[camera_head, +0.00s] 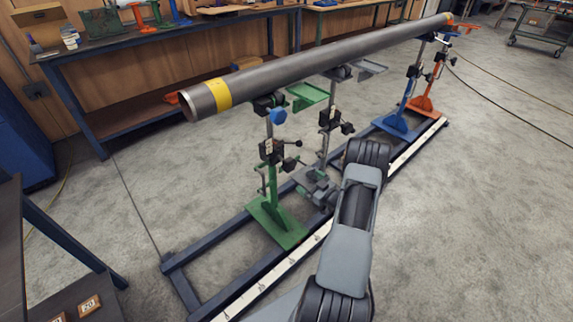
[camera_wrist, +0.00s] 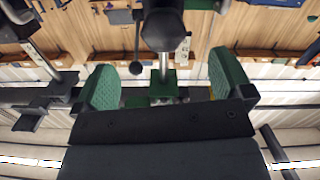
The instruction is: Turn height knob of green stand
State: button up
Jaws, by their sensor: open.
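The green stand (camera_head: 272,190) is upright on the floor frame under the near end of the pipe (camera_head: 330,62). Its dark clamp block (camera_head: 271,150) sits midway up the post, with small black knobs (camera_head: 289,164) on its right side. In the wrist view, my gripper (camera_wrist: 164,78) is open, with its green-padded fingers wide apart. A green part of the stand (camera_wrist: 160,76) shows between them, and a large dark round knob (camera_wrist: 163,30) lies beyond the fingertips. A thin black lever with a ball end (camera_wrist: 136,68) is beside it. I cannot tell whether anything touches the fingers.
A grey stand (camera_head: 326,135) is close behind the green one. Blue (camera_head: 396,123) and orange (camera_head: 424,102) stands support the far end. A blue floor frame (camera_head: 190,258) runs beneath them. A workbench (camera_head: 160,47) lines the wall.

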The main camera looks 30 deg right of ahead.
aim_at(286, 163)
jog(key=shift+t, duration=0.3)
jog(key=w+a, duration=0.1)
jog(key=w, duration=0.3)
jog(key=w+b, duration=0.1)
jog(key=w, duration=0.4)
jog(key=w+a+r, duration=0.1)
jog(key=w, duration=0.3)
jog(key=shift+w+a, duration=0.3)
jog(key=shift+a, duration=0.05)
jog(key=c, duration=0.9)
jog(key=shift+b, duration=0.35)
